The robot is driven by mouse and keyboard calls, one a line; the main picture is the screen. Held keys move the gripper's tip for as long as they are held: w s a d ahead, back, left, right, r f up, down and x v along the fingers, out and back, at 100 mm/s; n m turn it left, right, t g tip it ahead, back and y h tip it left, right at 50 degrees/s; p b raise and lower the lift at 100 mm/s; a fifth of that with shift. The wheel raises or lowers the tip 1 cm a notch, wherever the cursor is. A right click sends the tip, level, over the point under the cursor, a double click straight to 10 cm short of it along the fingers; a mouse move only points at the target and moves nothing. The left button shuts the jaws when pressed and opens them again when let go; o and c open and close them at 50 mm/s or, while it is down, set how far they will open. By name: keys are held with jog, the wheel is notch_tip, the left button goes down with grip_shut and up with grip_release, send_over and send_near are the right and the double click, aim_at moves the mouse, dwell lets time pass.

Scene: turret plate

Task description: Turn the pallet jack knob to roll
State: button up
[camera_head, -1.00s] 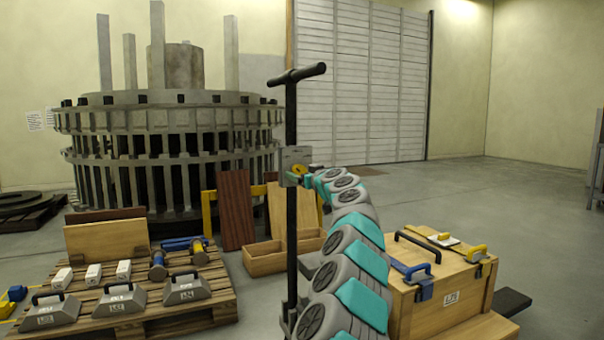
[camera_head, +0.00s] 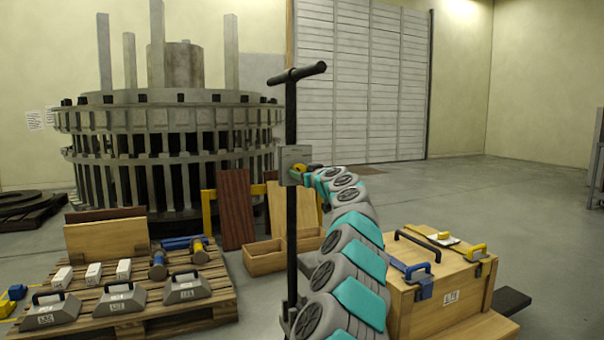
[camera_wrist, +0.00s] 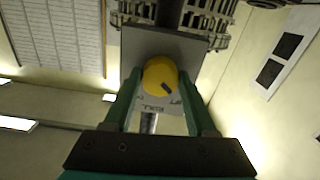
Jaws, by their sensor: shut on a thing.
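The yellow round knob (camera_wrist: 160,76) sits on a grey plate (camera_wrist: 200,50) in the wrist view. A dark pointer mark on the knob points toward the lower right. Lettering that looks like ROLL shows on the plate below the knob, with another, unclear word to its right. My gripper (camera_wrist: 159,82) has its two green fingers on either side of the knob, shut on it. In the head view the pallet jack (camera_head: 291,110) stands upright with a dark T-shaped handle, and its grey plate (camera_head: 294,160) faces my arm; the knob is largely hidden there.
A wooden crate (camera_head: 430,308) with handled tools on top stands right of my arm. A pallet (camera_head: 215,312) with grey handled weights and hammers lies at left. A large ring-shaped turret structure (camera_head: 170,120) stands behind. Open floor lies at right.

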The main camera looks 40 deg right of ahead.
jog(key=shift+c, duration=1.3)
jog(key=shift+m, duration=0.3)
jog(key=shift+r+m+p, duration=0.1)
jog(key=shift+m+p, duration=0.7)
jog(key=shift+m, duration=3.8)
jog(key=o, duration=1.4)
